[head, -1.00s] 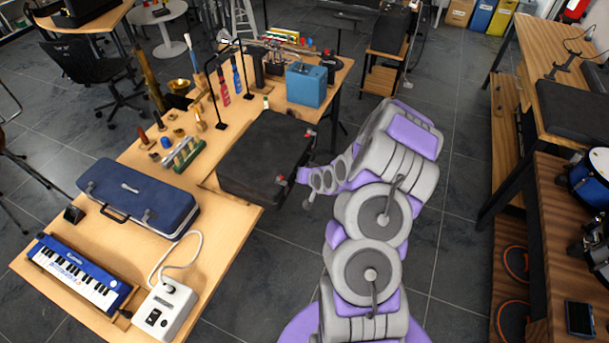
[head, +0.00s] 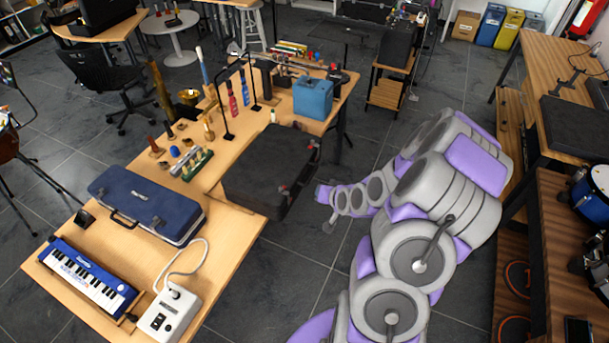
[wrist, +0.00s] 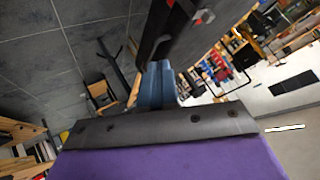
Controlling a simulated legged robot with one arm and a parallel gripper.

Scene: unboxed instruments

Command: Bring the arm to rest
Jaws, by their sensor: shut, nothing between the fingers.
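My arm reaches in from the lower right of the head view, over the floor to the right of the long table (head: 235,225). My gripper (wrist: 157,85) shows in the wrist view as blue-grey fingers, close together and holding nothing. In the head view the small end of my arm is over the floor, a little to the right of the black case (head: 245,190), with a gap between. The case lies on the table, its side with red-tipped latches towards my arm. Its dark edge also fills the upper middle of the wrist view (wrist: 190,45).
The table also bears a navy case (head: 150,205), a blue keyboard (head: 85,275), a white meter (head: 168,312), a light-blue box (head: 312,97) and several brass pieces. A wooden bench (head: 565,225) with a drum (head: 592,192) stands close on the right. Floor is open between.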

